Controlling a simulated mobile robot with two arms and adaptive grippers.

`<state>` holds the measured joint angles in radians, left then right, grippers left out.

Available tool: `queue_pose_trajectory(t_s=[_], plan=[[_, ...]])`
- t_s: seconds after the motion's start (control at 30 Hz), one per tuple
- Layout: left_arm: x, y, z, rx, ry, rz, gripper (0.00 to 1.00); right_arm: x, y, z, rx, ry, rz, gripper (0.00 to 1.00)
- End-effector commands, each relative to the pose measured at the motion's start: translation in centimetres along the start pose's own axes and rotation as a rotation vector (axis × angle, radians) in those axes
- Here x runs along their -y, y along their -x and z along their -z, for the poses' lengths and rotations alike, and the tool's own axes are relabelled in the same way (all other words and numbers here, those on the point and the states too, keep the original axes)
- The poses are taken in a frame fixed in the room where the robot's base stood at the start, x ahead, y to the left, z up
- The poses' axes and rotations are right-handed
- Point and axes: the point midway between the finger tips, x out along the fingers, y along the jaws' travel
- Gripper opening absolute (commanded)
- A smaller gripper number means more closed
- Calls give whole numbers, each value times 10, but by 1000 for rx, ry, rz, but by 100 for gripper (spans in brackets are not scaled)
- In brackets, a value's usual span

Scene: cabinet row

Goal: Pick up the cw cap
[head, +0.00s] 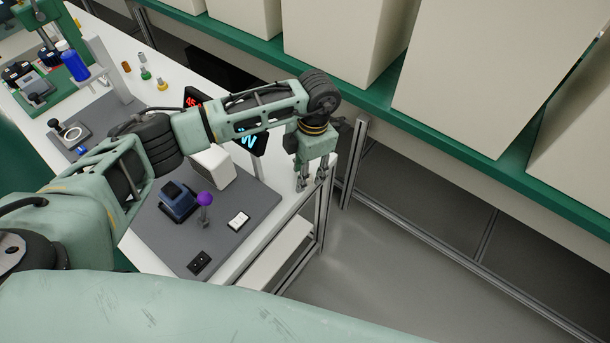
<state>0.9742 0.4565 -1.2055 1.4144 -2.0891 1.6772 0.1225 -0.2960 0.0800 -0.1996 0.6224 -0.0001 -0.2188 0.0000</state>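I cannot tell for sure which thing is the cw cap. Several small coloured pieces, one of them green (145,73), stand on the white bench far left of the gripper. A blue bottle (75,66) with a pale top stands beyond them. My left gripper (311,186) hangs pointing down by the right end of the bench, its two fingers apart with nothing visible between them. It is well away from the small coloured pieces. My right gripper is not in view.
A grey mat (225,248) carries a dark blue device (178,202), a purple ball-topped lever (204,198), a white switch (238,220) and a white box (213,168). Dark displays stand behind my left arm. A green shelf (430,125) with large pale boxes runs along the back. Floor at right is clear.

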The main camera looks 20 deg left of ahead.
Motion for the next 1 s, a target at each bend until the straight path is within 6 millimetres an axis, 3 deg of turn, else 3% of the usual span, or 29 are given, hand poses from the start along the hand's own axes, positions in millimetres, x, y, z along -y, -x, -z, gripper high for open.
queue_pose_trajectory(t_s=[0.27, 0.6, 1.0], plan=[[0, -3, 0, 2, -1, 0, 36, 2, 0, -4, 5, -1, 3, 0], [0, -3, 0, 2, 0, 0, 6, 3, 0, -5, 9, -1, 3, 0], [-1, 3, 0, 3, 0, -1, 5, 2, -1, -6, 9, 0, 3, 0]])
